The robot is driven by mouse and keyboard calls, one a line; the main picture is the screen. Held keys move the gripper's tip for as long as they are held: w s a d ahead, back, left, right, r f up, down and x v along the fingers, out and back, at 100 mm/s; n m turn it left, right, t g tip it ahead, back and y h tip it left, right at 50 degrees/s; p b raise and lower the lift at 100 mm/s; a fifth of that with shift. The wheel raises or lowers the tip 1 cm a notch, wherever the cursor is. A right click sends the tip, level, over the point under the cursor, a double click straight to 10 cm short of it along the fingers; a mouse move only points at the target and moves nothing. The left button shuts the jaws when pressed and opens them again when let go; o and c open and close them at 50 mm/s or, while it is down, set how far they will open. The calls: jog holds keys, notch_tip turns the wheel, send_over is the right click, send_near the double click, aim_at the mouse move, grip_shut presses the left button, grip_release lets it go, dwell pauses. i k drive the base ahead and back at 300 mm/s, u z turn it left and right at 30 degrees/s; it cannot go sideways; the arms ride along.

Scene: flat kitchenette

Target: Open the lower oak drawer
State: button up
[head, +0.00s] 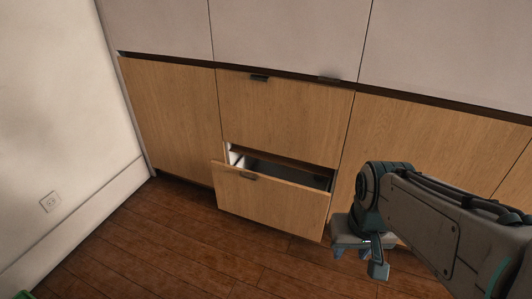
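The lower oak drawer (268,205) stands partly pulled out from the cabinet in the head view. Its dark, empty-looking inside (290,171) shows above the front panel. My gripper (359,262) is to the right of the drawer front and apart from the handle, pointing down. Its two fingers look spread, with nothing seen between them.
The upper oak drawer (285,115) above is shut, with a dark handle at its top edge. Oak doors flank both drawers, and pale panels run above. A white wall with a socket (50,202) stands at left. The wooden floor (165,235) in front is clear.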

aim_at(288, 200)
jog(key=u, duration=0.7)
jog(key=i, duration=0.9)
jog(key=z, duration=0.2)
